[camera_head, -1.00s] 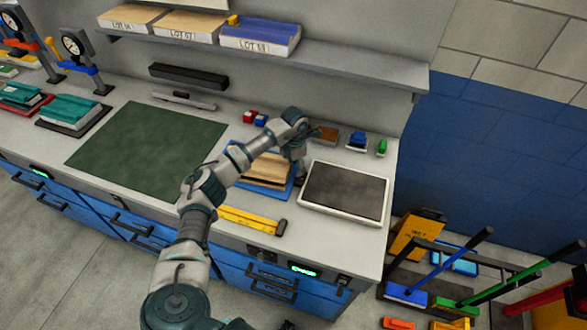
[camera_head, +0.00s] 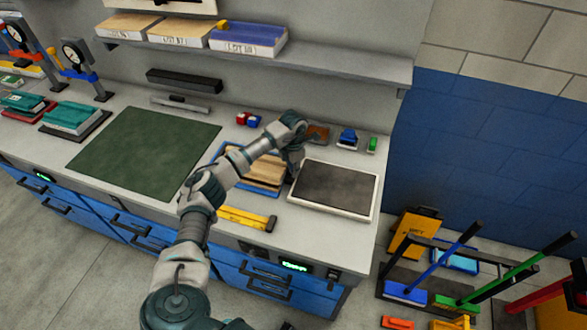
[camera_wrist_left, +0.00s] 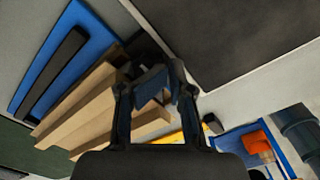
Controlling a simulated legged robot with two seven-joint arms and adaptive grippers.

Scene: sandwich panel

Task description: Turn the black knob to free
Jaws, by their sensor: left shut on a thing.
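My left gripper (camera_head: 294,168) is pointed down at the right end of a blue tray (camera_head: 218,152), beside a white-framed dark pad. The tray holds wooden strips (camera_head: 262,171), and a black bar (camera_wrist_left: 52,70) shows in it in the left wrist view. In that view the fingers of my left gripper (camera_wrist_left: 156,84) are closed together on a dark piece (camera_wrist_left: 143,47) at the tray's end. It looks like the black knob, but the fingers hide most of it and its turn angle cannot be told. My right gripper is not in view.
The white-framed pad (camera_head: 336,187) lies close to the right of the gripper. A yellow level (camera_head: 240,217) lies in front of the tray. Small blue and green blocks (camera_head: 348,137) stand behind. A green mat (camera_head: 145,150) covers the bench to the left; a shelf (camera_head: 330,67) overhangs the back.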

